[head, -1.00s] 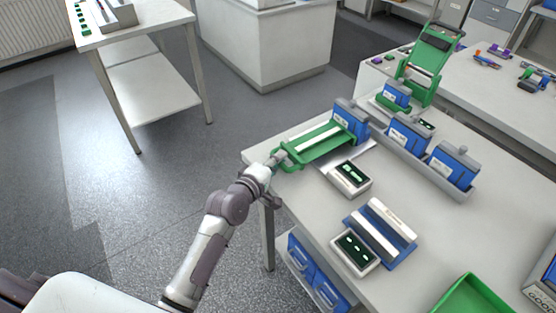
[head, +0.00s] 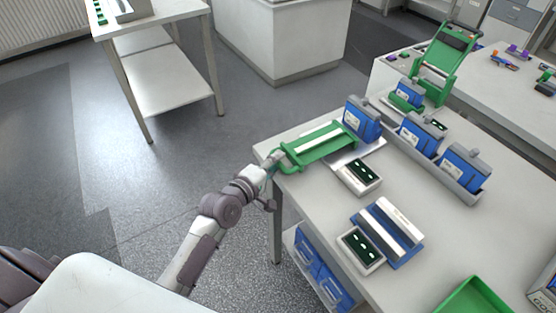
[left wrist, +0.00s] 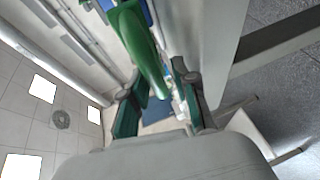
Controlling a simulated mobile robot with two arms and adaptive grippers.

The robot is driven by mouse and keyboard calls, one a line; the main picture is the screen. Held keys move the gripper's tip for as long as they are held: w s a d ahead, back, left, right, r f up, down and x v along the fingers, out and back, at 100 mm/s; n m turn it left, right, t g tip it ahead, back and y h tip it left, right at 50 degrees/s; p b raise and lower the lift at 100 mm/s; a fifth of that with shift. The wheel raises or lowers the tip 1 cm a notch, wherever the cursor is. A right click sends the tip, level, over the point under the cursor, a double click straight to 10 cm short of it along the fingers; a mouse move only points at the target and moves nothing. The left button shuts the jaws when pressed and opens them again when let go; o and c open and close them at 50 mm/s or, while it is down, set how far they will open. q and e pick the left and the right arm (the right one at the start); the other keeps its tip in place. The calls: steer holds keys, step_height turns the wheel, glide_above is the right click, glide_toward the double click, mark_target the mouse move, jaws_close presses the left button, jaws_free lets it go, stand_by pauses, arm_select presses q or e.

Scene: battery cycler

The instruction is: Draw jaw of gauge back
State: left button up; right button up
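The gauge has a long green jaw slide (head: 318,147) with a pale strip on top, near the table's left edge. A looped green handle (head: 291,161) is at its near end. A blue-and-grey block (head: 362,118) stands at its far end. My left gripper (head: 272,172) is at the handle, just past the table edge. In the left wrist view, a green bar (left wrist: 143,48) runs down between the fingers (left wrist: 158,105), which stand apart, with the bar closer to the right one. Contact cannot be told. My right gripper is not in view.
A small display box (head: 359,176) sits right beside the gauge. A blue cradle (head: 388,232) and another display (head: 361,248) stand nearer. Blue modules (head: 466,166) stand in a grey tray (head: 412,154) behind. A green bin (head: 474,297) is at front right. Floor left of the table is clear.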

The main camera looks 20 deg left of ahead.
arm_select(q)
steer(key=shift+o, duration=0.3)
steer(key=v, duration=1.2)
steer(key=s+a+f+m+g+y, duration=0.1)
steer(key=s+f+m+g, duration=0.25)
steer(key=f, duration=1.25)
steer(key=s+a+f+m+g+y, duration=0.1)
steer(key=s+f+m+g+y, duration=0.3)
steer(key=f, duration=1.1)
steer(key=s+f+m+g, duration=0.2)
steer(key=s+f, duration=0.4)
steer(key=s, duration=0.3)
steer(key=s+f+m+g, duration=0.2)
steer(key=s+f+m, duration=0.2)
steer(key=s+f, duration=0.3)
steer(key=s+d+f+m+g+h, duration=0.1)
steer(key=s+f+m+g, duration=0.1)
steer(key=s+f, duration=0.5)
steer(key=s+m, duration=0.1)
steer(key=s, duration=0.5)
steer(key=shift+s+g, duration=0.15)
steer(key=shift+g, duration=0.2)
